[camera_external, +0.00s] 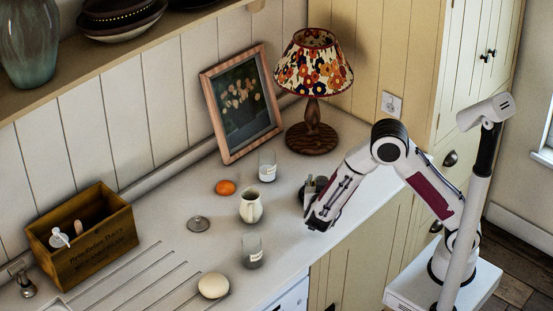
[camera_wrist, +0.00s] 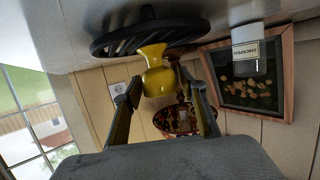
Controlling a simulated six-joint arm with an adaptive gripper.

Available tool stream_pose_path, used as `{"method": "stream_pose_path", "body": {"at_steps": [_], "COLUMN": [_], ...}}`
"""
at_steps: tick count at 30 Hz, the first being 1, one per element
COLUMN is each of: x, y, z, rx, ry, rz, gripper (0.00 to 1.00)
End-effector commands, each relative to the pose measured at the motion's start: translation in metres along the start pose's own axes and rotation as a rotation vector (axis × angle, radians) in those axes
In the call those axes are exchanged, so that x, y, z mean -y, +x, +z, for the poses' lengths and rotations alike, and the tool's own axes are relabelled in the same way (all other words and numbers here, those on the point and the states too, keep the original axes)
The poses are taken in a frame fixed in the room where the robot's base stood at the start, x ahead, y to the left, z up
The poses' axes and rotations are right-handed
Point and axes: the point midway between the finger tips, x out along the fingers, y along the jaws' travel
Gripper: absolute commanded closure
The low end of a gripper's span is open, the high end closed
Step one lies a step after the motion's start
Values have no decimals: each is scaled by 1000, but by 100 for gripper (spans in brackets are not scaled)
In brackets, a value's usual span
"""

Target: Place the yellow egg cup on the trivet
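The yellow egg cup (camera_wrist: 154,75) shows in the wrist view, which is upside down. Its base overlaps the slotted surface of the round black trivet (camera_wrist: 109,45), and it appears to stand upright on it. My gripper (camera_wrist: 161,78) is open, with one finger on each side of the cup and visible gaps between the fingers and the cup. In the external view my gripper (camera_external: 313,205) is low over the counter, to the right of the cream jug. The cup and trivet cannot be clearly made out there, as my gripper blocks the view.
A cream jug (camera_external: 251,208), glass jars (camera_external: 267,166) (camera_external: 252,252), an orange fruit (camera_external: 226,187) and a metal disc (camera_external: 198,224) stand to the left. The lamp (camera_external: 312,138) and picture frame (camera_external: 214,121) are behind. A wooden box (camera_external: 88,262) sits far left.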

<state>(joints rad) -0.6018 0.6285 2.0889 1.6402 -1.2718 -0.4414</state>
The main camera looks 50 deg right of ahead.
Motion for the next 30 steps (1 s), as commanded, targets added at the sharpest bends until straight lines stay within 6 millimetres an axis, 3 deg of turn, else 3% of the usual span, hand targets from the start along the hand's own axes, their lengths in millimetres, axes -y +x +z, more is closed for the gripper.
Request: {"method": "stream_pose_path", "body": {"at_steps": [16,30], "x": [0,1], "y": [-2,-50], "z": [-3,-3], "rx": [0,0], "ry": [1,0], "rz": [-1,-3], "gripper": [51,51]}}
